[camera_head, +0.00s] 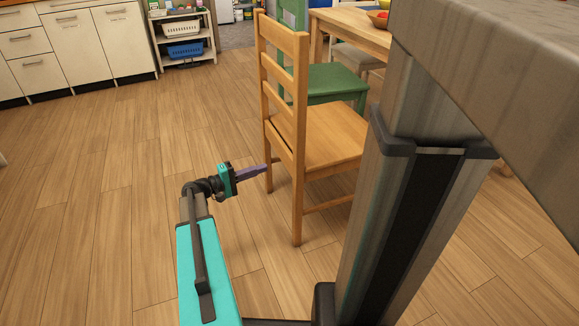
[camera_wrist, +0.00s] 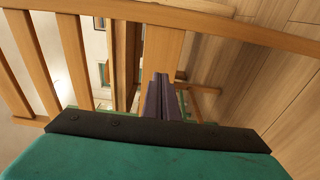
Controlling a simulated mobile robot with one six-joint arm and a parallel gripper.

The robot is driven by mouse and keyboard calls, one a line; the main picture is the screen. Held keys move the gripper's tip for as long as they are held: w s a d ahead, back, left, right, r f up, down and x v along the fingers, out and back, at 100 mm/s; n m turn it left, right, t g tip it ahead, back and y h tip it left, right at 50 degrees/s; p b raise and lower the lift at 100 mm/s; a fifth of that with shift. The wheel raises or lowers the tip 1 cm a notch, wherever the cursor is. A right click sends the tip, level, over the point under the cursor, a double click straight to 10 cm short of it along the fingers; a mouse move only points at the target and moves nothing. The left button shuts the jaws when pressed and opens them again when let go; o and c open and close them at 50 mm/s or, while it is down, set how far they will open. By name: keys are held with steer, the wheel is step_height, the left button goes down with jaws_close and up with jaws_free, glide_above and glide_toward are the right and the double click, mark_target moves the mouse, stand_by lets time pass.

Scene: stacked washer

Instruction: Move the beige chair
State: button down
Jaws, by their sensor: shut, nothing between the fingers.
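The beige chair (camera_head: 320,138) is a light wooden chair with a slatted back, standing upright in the middle of the head view. Its slatted back also fills much of the wrist view (camera_wrist: 230,28). My gripper (camera_head: 264,168) is at the left side of the chair, low by the back frame at about seat height. Its purple fingers (camera_wrist: 162,98) are together and point toward the chair's back in the wrist view. Nothing shows between them. Whether the fingertips touch the chair I cannot tell.
A green chair (camera_head: 330,82) stands just behind the beige chair, near a wooden table (camera_head: 350,26). White cabinets (camera_head: 85,45) and a shelf with baskets (camera_head: 184,50) stand at the back left. The wooden floor (camera_head: 110,150) on the left is clear.

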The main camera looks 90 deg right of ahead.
mark_target(286, 160)
steer(key=x, duration=0.7)
steer(key=shift+s+d, duration=0.1)
steer(key=shift+s, duration=0.1)
steer(key=shift+s+d, duration=0.15)
steer(key=shift+s, duration=0.15)
